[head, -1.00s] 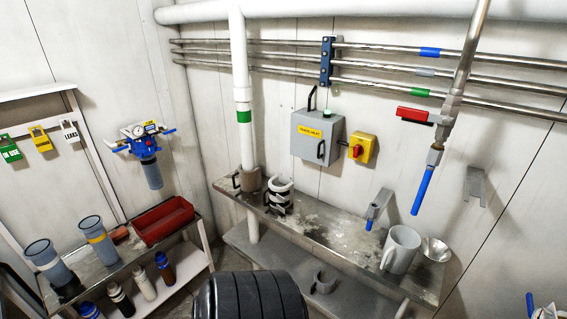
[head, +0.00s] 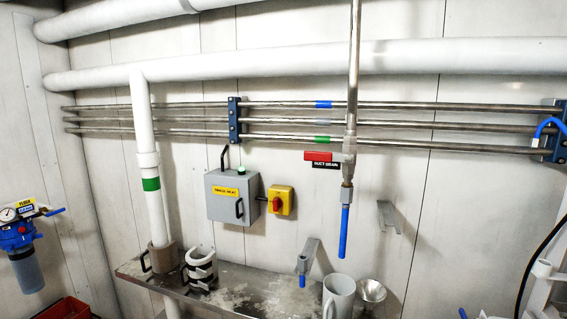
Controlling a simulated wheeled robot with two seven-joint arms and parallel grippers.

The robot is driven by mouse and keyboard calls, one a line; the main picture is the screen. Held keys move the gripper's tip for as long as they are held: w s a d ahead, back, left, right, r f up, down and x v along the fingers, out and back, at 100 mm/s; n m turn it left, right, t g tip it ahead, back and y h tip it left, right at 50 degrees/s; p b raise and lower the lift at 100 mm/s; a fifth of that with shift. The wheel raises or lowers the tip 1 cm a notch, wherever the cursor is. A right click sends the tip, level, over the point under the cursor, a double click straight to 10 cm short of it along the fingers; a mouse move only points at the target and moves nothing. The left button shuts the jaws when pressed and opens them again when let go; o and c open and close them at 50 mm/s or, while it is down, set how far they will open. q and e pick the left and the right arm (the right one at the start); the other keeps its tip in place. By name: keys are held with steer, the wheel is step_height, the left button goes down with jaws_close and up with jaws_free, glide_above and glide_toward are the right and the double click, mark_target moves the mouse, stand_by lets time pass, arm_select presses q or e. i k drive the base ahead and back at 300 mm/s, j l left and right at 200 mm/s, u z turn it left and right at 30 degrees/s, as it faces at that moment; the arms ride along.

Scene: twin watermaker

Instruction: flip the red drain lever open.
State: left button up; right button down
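The red drain lever (head: 319,156) sticks out to the left, level, from a valve on the vertical metal pipe (head: 352,85). A black label reading "DUCT DRAIN" hangs just below the lever. Neither of my grippers can be made out in the head view.
A shelf (head: 240,290) runs along the wall below. A grey box (head: 230,197) with a yellow-and-red switch (head: 281,201) is left of the lever. A wall bracket (head: 388,216) is to the right. Horizontal pipes run behind the valve. Space before the lever looks clear.

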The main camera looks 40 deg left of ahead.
mark_target(314, 156)
steer(key=u, duration=0.95)
steer(key=k+l+z, duration=0.1)
steer(key=l+z, duration=0.15)
steer(key=z, duration=0.15)
steer(key=l+z, duration=0.3)
steer(key=z, duration=0.15)
steer(key=k+l, duration=0.05)
